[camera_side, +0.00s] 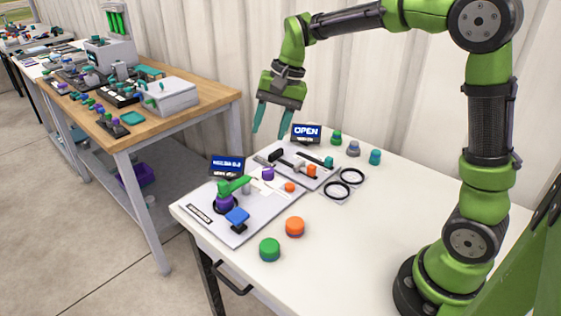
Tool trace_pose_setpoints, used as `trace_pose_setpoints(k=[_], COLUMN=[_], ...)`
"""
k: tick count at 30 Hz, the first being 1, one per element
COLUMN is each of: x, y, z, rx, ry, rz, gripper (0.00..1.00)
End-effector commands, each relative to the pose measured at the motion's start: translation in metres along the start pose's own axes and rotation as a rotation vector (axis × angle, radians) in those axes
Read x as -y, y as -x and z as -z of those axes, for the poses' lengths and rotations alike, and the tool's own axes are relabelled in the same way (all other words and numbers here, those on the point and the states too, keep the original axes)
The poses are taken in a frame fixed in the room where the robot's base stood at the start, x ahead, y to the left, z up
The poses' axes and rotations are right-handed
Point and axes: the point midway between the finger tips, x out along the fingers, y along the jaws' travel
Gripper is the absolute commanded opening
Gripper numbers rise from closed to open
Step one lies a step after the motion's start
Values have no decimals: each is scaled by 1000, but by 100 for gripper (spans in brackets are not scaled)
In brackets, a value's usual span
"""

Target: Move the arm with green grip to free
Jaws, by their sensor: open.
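A lever arm with a green grip (236,186) sits on the front light-grey board (238,238). It is mounted over a purple hub with a dark ring, and its green part points up and to the right. A small display (228,166) stands behind this board; its text is too small to read surely. I cannot make out a "free" mark. My gripper (269,132) hangs above the back of the table with its teal fingers apart and empty. It is well above and to the right of the lever, touching nothing.
A second board (297,165) with sliders has an "OPEN" display (306,132). Loose green (270,249) and orange (295,226) knobs stand in front.

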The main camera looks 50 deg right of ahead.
Motion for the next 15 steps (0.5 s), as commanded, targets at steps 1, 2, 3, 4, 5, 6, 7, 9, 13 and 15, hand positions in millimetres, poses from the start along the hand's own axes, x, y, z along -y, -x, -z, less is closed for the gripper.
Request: trace_pose_setpoints(k=[1,2,3,4,5,6,7,9,13,15], x=[11,17,25,30,36,42,47,57,73,74], y=[-12,-17,-24,-30,-34,-39,-41,-43,-24,-20], z=[16,23,32,38,44,50,54,60,59,54], rx=[33,50,74,91,106,125,137,162,188,208], ry=[-79,-127,-194,-246,-296,-361,-408,-505,-649,-713], rz=[-22,-32,-47,-57,-67,-79,-87,-99,-97,-114], gripper=[49,49,49,49,49,49,49,49,49,49])
